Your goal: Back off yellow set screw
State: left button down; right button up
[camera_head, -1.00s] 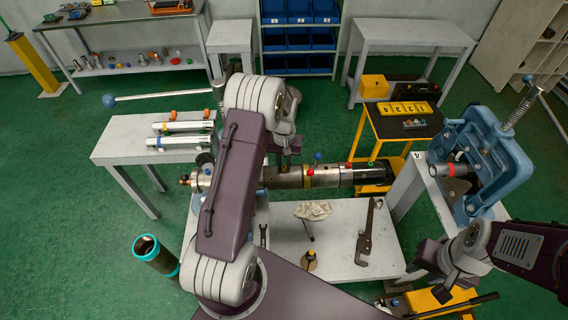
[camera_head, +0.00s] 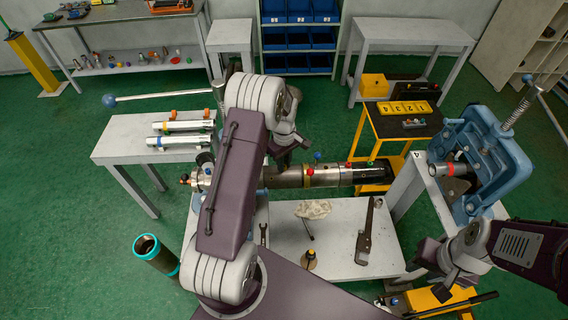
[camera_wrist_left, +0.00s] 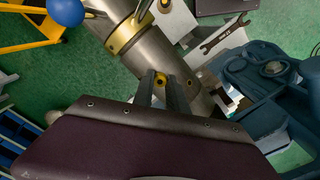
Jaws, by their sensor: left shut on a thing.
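The yellow set screw (camera_wrist_left: 161,79) sits in the side of a steel pipe assembly (camera_wrist_left: 143,55), between the two dark fingers of my left gripper (camera_wrist_left: 162,90). My left gripper is shut on it. In the head view, my left gripper (camera_head: 284,162) is at the pipe assembly (camera_head: 330,176), beside my forearm. The set screw is hidden there by my wrist. A brass collar (camera_wrist_left: 128,32) rings the pipe close to the fingers. My right gripper (camera_head: 447,272) is at the lower right, away from the pipe; its finger opening is unclear.
Red, blue and green knobs stand along the pipe, including a blue ball knob (camera_head: 317,156). A blue vise (camera_head: 482,165) stands at right. A teal-rimmed tube (camera_head: 152,252) stands at left.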

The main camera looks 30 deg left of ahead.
pick_arm(q)
jog(key=shift+s+f+n, duration=0.15)
jog(key=shift+s+n, duration=0.05)
jog(key=shift+n, duration=0.3)
jog(key=c, duration=1.5)
grip_release()
jog(key=shift+o, duration=0.9)
jog(key=shift+w, duration=0.1)
notch_tip(320, 180, up, 9)
jog(key=b, duration=0.1)
